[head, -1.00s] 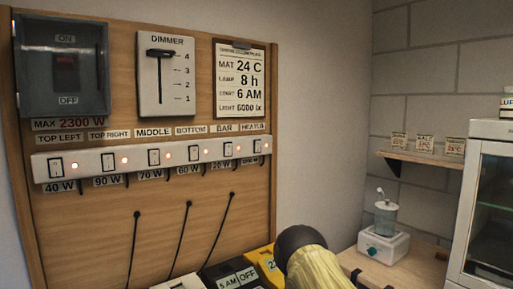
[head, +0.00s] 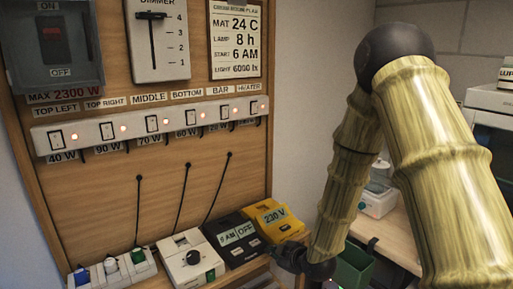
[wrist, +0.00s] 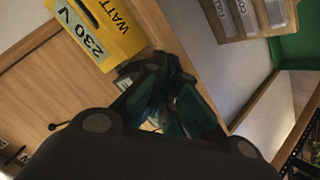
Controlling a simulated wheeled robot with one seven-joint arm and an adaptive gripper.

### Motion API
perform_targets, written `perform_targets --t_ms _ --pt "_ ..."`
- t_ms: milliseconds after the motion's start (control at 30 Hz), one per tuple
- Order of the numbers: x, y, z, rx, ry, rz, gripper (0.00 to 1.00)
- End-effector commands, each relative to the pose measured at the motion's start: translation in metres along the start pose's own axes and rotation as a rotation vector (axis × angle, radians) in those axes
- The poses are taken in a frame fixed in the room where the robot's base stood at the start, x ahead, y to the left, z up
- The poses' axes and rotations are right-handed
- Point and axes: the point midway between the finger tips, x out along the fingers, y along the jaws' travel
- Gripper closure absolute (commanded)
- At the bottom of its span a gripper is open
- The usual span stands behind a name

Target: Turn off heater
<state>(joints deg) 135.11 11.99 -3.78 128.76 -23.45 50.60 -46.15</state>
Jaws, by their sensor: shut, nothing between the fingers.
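The switch strip (head: 150,126) runs across the wooden board in the head view. The rocker's exact tilt is too small to tell. My gripper shows in the wrist view (wrist: 152,70), its dark fingers together and empty, close to the yellow 230 V meter (wrist: 95,30). In the head view my arm reaches down at the right of that meter (head: 268,213), well below the heater switch. The fingertips are hard to make out there.
A black timer (head: 235,238), a white box with a dark knob (head: 190,262) and small units with coloured tops stand along the ledge below. Three black cables hang on the board. A green container (head: 353,266) stands at the right. The board around the cables is clear.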

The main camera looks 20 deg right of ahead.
Motion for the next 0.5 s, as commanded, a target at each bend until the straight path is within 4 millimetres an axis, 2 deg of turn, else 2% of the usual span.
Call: perform_targets --t_ms 33,200,400,500 --pt "-0.005 0.028 -0.020 -0.050 0.040 0.038 1.00" --pt "-0.028 0.112 -0.083 -0.258 0.165 0.170 1.00" --pt "-0.076 0.206 -0.157 -0.510 0.285 0.351 1.00" --pt "-0.103 0.244 -0.188 -0.623 0.326 0.440 1.00"
